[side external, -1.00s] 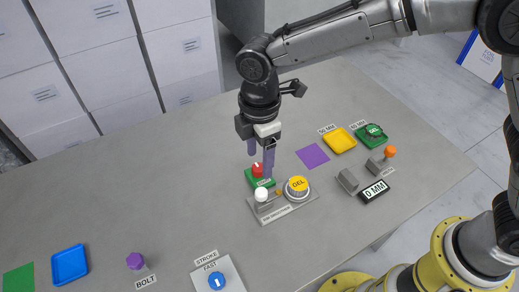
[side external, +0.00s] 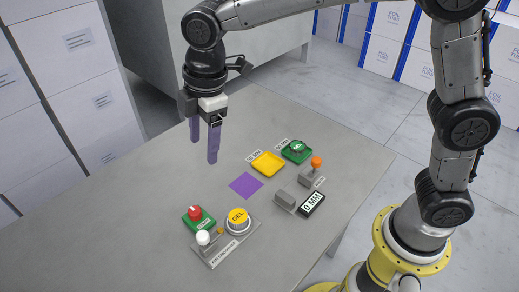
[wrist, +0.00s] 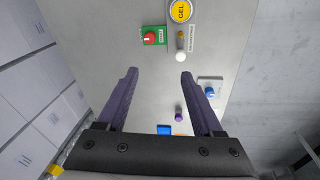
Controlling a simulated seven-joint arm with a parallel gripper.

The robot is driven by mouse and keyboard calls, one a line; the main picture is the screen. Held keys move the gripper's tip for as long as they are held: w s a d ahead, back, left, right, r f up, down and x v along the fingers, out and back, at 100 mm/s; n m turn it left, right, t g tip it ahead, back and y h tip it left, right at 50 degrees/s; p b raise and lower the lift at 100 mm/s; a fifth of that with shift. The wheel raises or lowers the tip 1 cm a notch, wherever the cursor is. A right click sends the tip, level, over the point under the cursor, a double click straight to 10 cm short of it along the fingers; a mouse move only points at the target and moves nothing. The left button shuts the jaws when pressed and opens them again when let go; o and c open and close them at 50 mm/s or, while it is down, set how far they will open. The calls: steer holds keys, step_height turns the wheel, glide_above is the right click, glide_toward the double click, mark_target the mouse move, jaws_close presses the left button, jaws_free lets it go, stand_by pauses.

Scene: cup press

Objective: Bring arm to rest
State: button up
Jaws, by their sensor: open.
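My gripper (side external: 204,148) is open and empty, raised above the grey table (side external: 110,215) in the side external view. In the wrist view its two purple fingers (wrist: 157,82) are spread apart with nothing between them. The red knob on a green base (side external: 197,217) stands below and apart from the fingers. Beside it is the grey station with the yellow GEL button (side external: 238,217) and a white-topped lever (side external: 203,238). The red knob (wrist: 149,38) and the GEL button (wrist: 181,10) also show at the top of the wrist view.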

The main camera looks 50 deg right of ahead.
steer(key=s+d+r+m+t, duration=0.1)
steer(key=s+d+r+m, duration=0.2)
steer(key=s+d+r, duration=0.35)
steer(key=s+d+r+m+t, duration=0.2)
steer(key=s+d+r+m, duration=0.1)
steer(key=d, duration=0.7)
steer(key=s+d+f+m, duration=0.3)
steer(key=s+m, duration=0.2)
steer(key=s, duration=0.1)
steer(key=s+d+f+m+t, duration=0.1)
steer(key=s+d+f+m, duration=0.2)
steer(key=s, duration=0.4)
steer(key=shift+s+f+m+h, duration=0.25)
steer(key=shift+f+m+h, duration=0.25)
steer(key=shift+m, duration=0.6)
